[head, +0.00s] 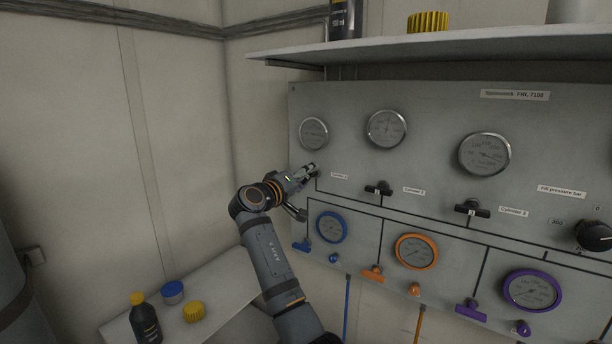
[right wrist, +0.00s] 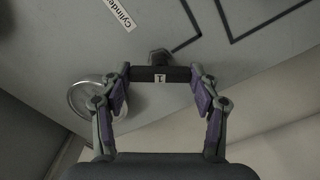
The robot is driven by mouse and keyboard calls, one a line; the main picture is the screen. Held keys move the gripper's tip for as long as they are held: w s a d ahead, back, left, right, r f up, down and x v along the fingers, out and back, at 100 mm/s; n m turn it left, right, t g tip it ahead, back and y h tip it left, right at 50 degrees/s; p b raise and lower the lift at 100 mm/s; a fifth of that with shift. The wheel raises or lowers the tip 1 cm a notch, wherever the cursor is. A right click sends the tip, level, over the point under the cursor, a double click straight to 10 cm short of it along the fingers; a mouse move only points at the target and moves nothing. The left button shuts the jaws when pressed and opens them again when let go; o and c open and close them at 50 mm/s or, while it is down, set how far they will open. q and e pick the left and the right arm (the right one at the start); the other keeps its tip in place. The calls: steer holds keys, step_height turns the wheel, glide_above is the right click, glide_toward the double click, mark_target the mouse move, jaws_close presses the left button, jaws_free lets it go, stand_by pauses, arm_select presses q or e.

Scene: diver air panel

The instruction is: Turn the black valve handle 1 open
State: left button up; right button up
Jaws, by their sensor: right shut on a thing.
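The black valve handle 1 (right wrist: 160,75) shows in the right wrist view as a dark bar with a white "1" label. My right gripper (right wrist: 160,88) has one finger at each end of the bar and is shut on it. In the head view my right gripper (head: 305,190) is at the panel's left side, below the leftmost gauge, and it hides handle 1. The grey panel (head: 350,105) carries the handle. My left gripper is not in view.
Two more black handles sit to the right, at cylinder 2 (head: 379,188) and cylinder 3 (head: 472,208). Coloured gauges and small valves lie below, including the blue gauge (head: 331,227). A shelf (head: 420,47) juts out above. A low table (head: 225,290) holds a bottle (head: 145,318) and caps.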

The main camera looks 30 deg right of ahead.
steer(key=n+p, duration=0.2)
steer(key=n, duration=0.2)
steer(key=shift+n, duration=0.7)
steer(key=o, duration=1.1)
steer(key=shift+o, duration=0.2)
steer(key=v, duration=1.2)
steer(key=shift+w, duration=0.1)
